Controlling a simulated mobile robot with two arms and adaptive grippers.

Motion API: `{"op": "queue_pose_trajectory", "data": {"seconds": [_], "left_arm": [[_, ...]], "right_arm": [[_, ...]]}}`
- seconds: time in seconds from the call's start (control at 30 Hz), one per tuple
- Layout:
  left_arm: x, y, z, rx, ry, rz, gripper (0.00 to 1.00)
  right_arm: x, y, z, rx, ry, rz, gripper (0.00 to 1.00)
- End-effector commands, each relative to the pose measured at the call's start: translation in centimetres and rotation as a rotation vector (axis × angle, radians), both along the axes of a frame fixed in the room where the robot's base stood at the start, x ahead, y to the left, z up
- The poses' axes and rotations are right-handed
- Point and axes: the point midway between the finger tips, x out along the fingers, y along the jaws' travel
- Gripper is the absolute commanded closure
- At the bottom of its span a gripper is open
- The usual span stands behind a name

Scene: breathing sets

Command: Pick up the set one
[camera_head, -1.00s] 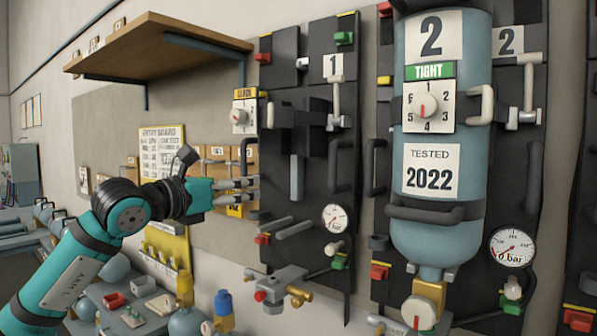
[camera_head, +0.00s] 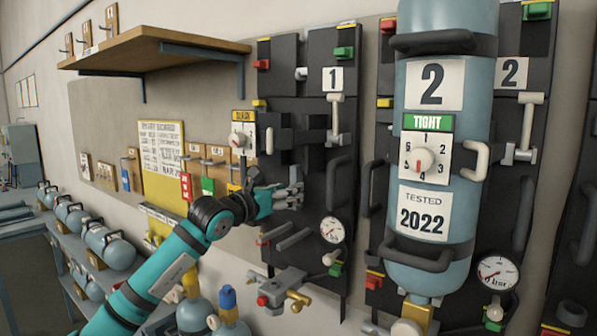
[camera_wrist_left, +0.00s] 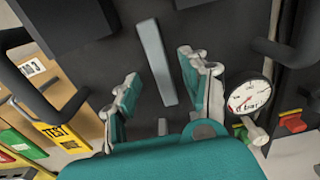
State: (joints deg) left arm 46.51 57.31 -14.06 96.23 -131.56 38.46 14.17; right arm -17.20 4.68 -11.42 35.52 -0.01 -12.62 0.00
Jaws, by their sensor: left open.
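Set one is a dark backplate (camera_head: 283,88) on the wall, marked with a white "1" label (camera_head: 333,78). It carries black handles, a grey T-shaped lever (camera_head: 335,117) and a round gauge (camera_head: 333,229); no cylinder shows on it. My left gripper (camera_head: 291,194) is open and empty in front of its lower middle. In the left wrist view its two fingers (camera_wrist_left: 163,90) stand apart, with a grey upright bar (camera_wrist_left: 156,62) of the plate showing between and beyond them. I cannot tell whether they touch it. The gauge (camera_wrist_left: 249,98) lies to the right of the fingers.
Set two, with a blue cylinder (camera_head: 436,190), hangs close on the right. A wooden shelf (camera_head: 150,48) juts out at upper left. A yellow notice (camera_head: 162,165) and tagged hooks are left of set one. Several cylinders (camera_head: 118,250) lie on a rack at lower left.

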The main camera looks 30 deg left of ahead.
Motion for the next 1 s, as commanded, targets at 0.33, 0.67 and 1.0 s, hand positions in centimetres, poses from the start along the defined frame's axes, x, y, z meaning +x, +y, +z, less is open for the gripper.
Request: {"op": "queue_pose_trajectory", "data": {"seconds": [0.33, 0.67, 1.0], "left_arm": [[2.8, -0.3, 0.1, 0.000, -0.001, 0.000, 0.54], [2.8, -0.3, 0.0, -0.001, -0.001, 0.000, 0.79], [2.8, -0.3, 0.0, -0.001, -0.001, 0.000, 1.00]], "right_arm": [[0.0, 0.2, 2.5, 0.003, 0.000, 0.000, 0.60], [0.0, 0.3, 2.4, 0.004, 0.000, 0.000, 0.60], [0.0, 0.3, 2.4, 0.004, 0.000, 0.000, 0.60]]}}
